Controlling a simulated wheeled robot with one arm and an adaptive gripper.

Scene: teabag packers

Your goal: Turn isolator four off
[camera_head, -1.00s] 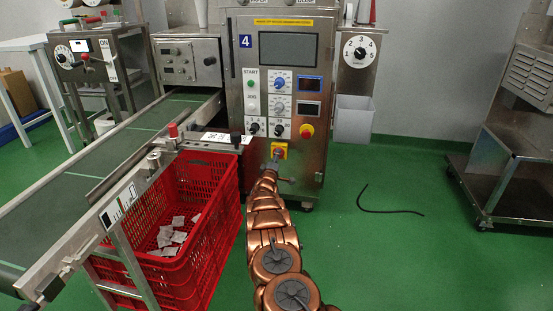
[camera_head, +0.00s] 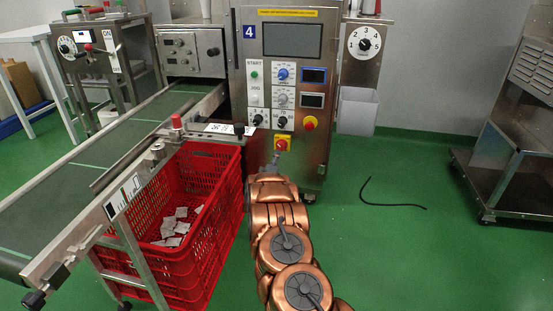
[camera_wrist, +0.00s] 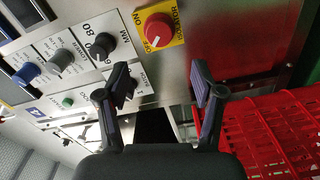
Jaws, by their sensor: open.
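Isolator four is a red rotary knob on a yellow plate (camera_head: 282,143), low on the front of the steel cabinet marked 4 (camera_head: 323,150). In the wrist view the isolator knob (camera_wrist: 159,29) is near the top centre, with ON and OFF lettering on its plate. In the head view my gripper (camera_head: 271,163) is just below and left of the isolator.
A red emergency button (camera_head: 310,123) and several black, grey and blue knobs sit above the isolator. A black cable (camera_head: 390,204) lies on otherwise clear green floor at right.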

